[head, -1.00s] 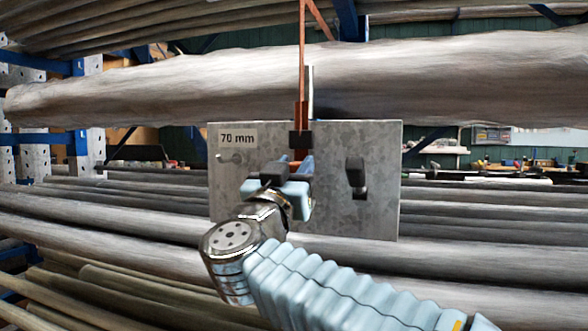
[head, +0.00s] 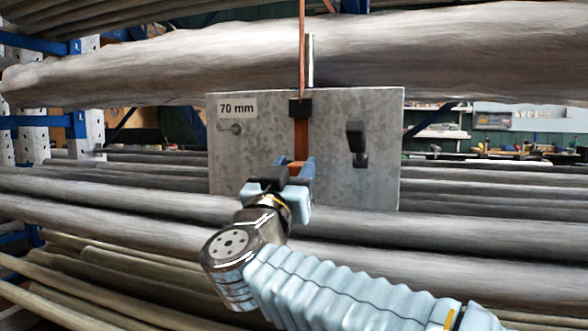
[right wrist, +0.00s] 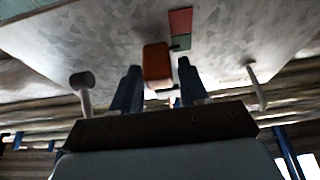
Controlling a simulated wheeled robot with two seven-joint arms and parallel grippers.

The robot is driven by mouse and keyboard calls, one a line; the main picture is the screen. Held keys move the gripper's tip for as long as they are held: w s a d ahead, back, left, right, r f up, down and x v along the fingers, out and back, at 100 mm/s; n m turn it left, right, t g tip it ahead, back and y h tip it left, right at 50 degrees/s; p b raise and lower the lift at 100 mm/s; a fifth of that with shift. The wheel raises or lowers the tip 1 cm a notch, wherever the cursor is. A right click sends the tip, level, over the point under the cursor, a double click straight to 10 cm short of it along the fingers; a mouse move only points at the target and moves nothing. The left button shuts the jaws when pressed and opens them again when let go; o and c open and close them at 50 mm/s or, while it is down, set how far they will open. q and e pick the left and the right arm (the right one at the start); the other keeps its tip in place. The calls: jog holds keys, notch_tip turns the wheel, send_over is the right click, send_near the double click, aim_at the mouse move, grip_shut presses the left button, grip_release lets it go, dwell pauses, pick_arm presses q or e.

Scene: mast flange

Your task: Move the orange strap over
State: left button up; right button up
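The orange strap (head: 301,138) runs down from above, passes a black clip on a grey metal plate (head: 228,165), and hangs in front of it. My right gripper (head: 300,168) is at the strap's lower end, low on the plate. My left gripper is not in view.
Several long poles fill the rack behind and below.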

jog(key=shift+o, duration=0.8)
jog(key=shift+s+a+f, duration=0.1)
jog(key=shift+s, duration=0.05)
jog(key=b+v, duration=0.2)
jog(key=v, duration=1.1)
jog(key=shift+s+b, duration=0.2)
jog(key=shift+b, duration=0.1)
